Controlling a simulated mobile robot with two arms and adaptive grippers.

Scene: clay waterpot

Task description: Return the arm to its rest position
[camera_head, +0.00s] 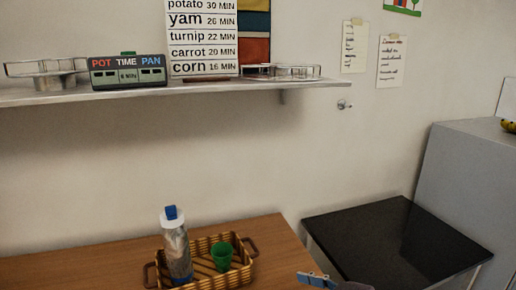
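A small blue piece with a pale part behind it (318,281) shows at the bottom edge, right of the wooden table. It looks like the tip of my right arm, cut off by the frame, and I cannot tell whether its gripper is open or shut. My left gripper is not in view. A woven basket (240,278) with brown handles sits on the wooden table (100,262). A clear bottle with a blue cap (177,247) and a green cup (222,257) stand upright in the basket.
A black-topped unit (395,240) stands right of the table, beside a tall grey cabinet (470,180). A wall shelf (130,94) above the table carries a pot-time-pan sign (128,72), a vegetable time chart (204,40) and glassware. The black top is clear.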

